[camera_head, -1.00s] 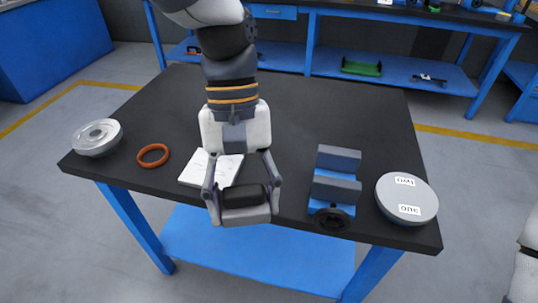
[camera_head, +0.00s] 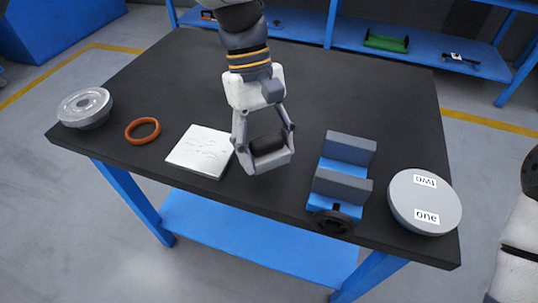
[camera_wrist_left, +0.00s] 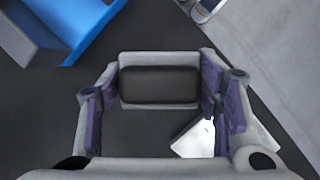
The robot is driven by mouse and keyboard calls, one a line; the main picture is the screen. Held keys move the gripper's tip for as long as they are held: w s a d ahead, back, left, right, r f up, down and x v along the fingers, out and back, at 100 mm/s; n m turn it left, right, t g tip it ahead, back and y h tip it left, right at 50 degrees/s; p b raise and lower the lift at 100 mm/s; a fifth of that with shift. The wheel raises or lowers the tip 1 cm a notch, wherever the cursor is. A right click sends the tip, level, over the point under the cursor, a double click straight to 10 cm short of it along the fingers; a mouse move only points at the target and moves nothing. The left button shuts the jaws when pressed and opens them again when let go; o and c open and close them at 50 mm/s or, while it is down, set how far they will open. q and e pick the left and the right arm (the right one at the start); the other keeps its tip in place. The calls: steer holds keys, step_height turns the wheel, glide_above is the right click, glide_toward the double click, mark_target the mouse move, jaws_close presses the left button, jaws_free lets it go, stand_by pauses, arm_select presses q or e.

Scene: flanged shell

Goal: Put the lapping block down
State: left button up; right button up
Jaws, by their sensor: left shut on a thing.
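My left gripper (camera_head: 267,148) is shut on the lapping block (camera_head: 273,161), a small grey block with a black top part. One finger is on each side of it. The block is over the dark table near its front edge, between the white sheet and the blue vise; I cannot tell whether it touches the tabletop. In the left wrist view the block (camera_wrist_left: 160,85) sits between the finger pads. My right gripper is out of view; only part of my right arm shows at the right edge.
On the table (camera_head: 310,90) are a metal flanged part (camera_head: 84,106), an orange ring (camera_head: 142,130), a white sheet (camera_head: 200,151), a blue vise with grey jaws (camera_head: 342,178) and a grey disc labelled "one" and "two" (camera_head: 425,202). The table's back half is clear.

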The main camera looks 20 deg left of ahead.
mark_target(267, 160)
arm_select(q)
steer(key=f, duration=0.3)
steer(key=shift+w+f, duration=0.2)
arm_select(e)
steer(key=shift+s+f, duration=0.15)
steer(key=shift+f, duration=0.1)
arm_select(q)
steer(key=shift+s+f, duration=0.25)
steer(key=shift+f, duration=0.4)
steer(key=o, duration=1.1)
steer(key=shift+f, duration=0.15)
steer(key=shift+w, duration=0.15)
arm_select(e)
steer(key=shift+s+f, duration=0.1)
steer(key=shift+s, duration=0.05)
arm_select(q)
steer(key=shift+r, duration=0.25)
steer(key=shift+r, duration=0.3)
steer(key=v, duration=1.2)
steer(key=shift+r, duration=0.35)
